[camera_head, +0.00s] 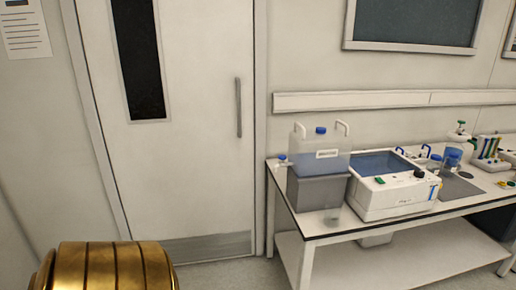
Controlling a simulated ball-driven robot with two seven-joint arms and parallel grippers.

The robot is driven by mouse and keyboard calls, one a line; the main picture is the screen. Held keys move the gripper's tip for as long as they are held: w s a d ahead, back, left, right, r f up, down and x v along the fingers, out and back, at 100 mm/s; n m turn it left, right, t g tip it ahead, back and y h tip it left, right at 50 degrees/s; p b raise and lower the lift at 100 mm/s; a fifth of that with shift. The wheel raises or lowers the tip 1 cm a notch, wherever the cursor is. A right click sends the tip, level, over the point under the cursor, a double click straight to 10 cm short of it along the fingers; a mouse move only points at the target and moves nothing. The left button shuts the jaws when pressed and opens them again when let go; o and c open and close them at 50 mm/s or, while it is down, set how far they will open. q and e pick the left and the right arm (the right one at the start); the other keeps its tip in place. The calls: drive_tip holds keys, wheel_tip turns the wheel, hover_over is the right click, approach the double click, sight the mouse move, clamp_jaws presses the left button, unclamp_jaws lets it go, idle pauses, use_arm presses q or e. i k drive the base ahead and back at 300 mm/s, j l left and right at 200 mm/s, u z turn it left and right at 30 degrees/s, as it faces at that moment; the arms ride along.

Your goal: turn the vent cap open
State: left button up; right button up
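A translucent carboy (320,163) with white handles and pale blue liquid stands on a grey block (318,192) at the left end of the bench. A small blue cap (320,130) sits on its top, between the handles; it looks like the vent cap, but it is too small to tell how far it is turned. A blue-topped spigot (282,158) sticks out at the carboy's left side. Neither of my grippers shows in this view.
The white bench (345,225) has a lower shelf. A small clear beaker (333,217) is below the carboy. A white water bath (395,190) stands to the right, with bottles and a tube rack (489,153) farther along. A closed door (190,150) is at left.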

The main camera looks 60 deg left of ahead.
sight(318, 130)
drive_tip(key=u, duration=1.45)
drive_tip(key=i+l+u, duration=0.2)
drive_tip(key=i+l, duration=0.2)
drive_tip(key=l, duration=0.2)
